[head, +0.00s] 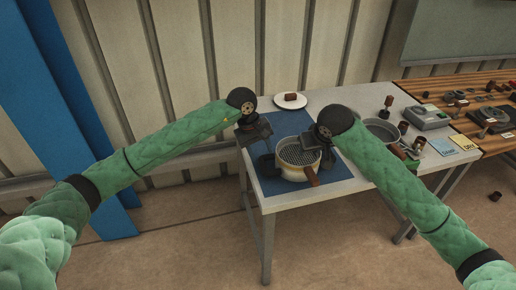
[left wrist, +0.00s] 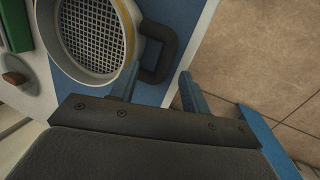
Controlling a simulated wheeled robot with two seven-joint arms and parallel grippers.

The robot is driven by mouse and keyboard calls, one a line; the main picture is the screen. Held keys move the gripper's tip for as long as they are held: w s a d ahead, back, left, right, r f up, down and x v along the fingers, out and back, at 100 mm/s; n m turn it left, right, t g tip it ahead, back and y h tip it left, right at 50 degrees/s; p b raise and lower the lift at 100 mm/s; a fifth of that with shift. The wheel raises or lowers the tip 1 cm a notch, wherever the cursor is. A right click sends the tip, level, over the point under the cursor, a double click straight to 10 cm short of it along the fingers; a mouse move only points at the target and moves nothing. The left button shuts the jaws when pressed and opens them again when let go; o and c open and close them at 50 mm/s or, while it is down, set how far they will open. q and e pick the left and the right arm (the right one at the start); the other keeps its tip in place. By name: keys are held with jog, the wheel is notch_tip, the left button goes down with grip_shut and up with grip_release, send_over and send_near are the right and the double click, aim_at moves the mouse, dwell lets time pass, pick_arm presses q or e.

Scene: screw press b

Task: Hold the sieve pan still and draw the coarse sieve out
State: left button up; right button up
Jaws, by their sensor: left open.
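The sieve pan (head: 291,173) is a round cream vessel on the blue mat. A grey mesh sieve (head: 296,155) sits in its top, and the mesh also shows in the left wrist view (left wrist: 95,32). A brown handle (head: 312,177) juts from the pan's front. A dark loop handle (left wrist: 163,62) stands out from the pan's side. My left gripper (left wrist: 160,82) is open; its fingertips appear either side of the loop's outer end, without visible grip. My right gripper (head: 312,143) is at the pan's right rim; its fingers are too dark to read.
The blue mat (head: 343,187) lies on a white table (head: 372,98). A plate (head: 291,103) with a brown block stands behind. A grey pan (head: 381,130), small brown-topped tools and a grey device (head: 427,117) stand right. A wooden table (head: 465,84) adjoins.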

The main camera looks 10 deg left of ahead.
aim_at(262, 164)
pick_arm(q)
jog(key=shift+m+y, duration=0.4)
jog(key=shift+y, duration=0.2)
jog(key=shift+w+d+f, duration=0.1)
jog(key=shift+w+f, duration=0.05)
jog(key=shift+f, duration=1.05)
jog(key=shift+w+d+f, duration=0.1)
jog(key=shift+w+f, duration=0.05)
jog(key=shift+f, duration=1.05)
jog(key=shift+w+d+f, duration=0.1)
jog(key=shift+w+f, duration=0.05)
jog(key=shift+f, duration=1.05)
grip_shut()
